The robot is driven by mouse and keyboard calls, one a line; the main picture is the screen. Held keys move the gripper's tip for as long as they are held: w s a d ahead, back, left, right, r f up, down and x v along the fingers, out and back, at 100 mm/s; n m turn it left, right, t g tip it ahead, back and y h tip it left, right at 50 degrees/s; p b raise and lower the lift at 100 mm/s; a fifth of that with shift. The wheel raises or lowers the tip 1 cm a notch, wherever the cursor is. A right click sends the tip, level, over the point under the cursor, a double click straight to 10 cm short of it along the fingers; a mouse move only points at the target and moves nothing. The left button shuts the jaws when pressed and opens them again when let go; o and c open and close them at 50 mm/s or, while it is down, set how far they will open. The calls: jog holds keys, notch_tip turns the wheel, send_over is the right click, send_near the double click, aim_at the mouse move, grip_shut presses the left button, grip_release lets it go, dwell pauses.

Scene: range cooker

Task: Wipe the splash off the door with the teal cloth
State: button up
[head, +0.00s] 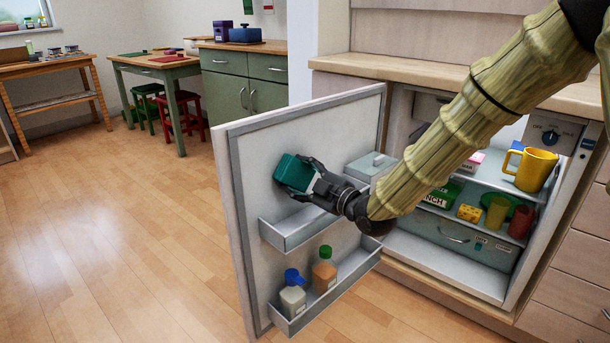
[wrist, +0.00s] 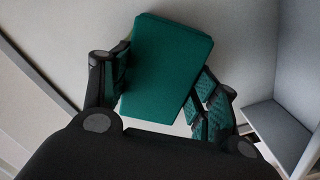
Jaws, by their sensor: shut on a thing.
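The teal cloth (head: 294,172) is a folded block held at the inner face of the open fridge door (head: 350,125). My gripper (head: 310,182) is shut on it, with one finger on each side. In the wrist view the cloth (wrist: 165,65) sits between the fingers of my gripper (wrist: 160,88), close to the pale door panel (wrist: 60,30). I cannot tell whether the cloth touches the panel. No splash shows on the visible part of the door; the cloth and gripper hide some of it.
Below the cloth, the door has an upper shelf (head: 290,232) and a lower shelf (head: 330,290) with a blue-capped bottle (head: 293,298) and a green-capped bottle (head: 324,272). Right, the fridge interior holds a yellow mug (head: 537,170) and several other items. The floor (head: 110,250) at left is clear.

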jog(key=shift+s+a, duration=0.35)
jog(key=shift+a, duration=0.1)
jog(key=shift+w, duration=0.15)
jog(key=w+d+p, duration=0.2)
jog(key=w+d, duration=0.3)
jog(key=w, duration=0.1)
dwell(0.8)
jog(key=shift+s+d, duration=0.1)
jog(key=shift+d, duration=0.05)
jog(key=shift+p+v, duration=0.5)
jog(key=shift+v, duration=2.45)
